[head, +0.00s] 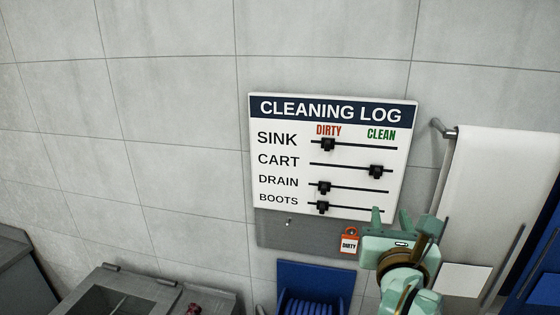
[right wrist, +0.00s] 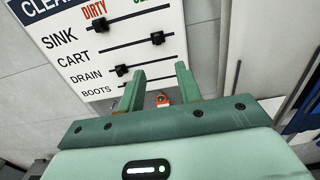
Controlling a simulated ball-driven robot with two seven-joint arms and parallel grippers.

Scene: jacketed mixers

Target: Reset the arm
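My right gripper (head: 391,217) is at the lower right of the cleaning log board (head: 283,153). In the right wrist view its two fingers (right wrist: 159,78) stand apart with nothing between them; the gripper is open and empty. The board has several black sliders. The cart slider (head: 376,171) is towards the CLEAN side. The sink slider (head: 327,144), drain slider (head: 324,187) and boots slider (head: 322,206) are towards DIRTY. My left gripper is not in view.
A white towel (head: 490,190) hangs on a rail at the right. A blue hose holder (head: 316,275) and grey sink (head: 120,295) are below. The upper wall is clear.

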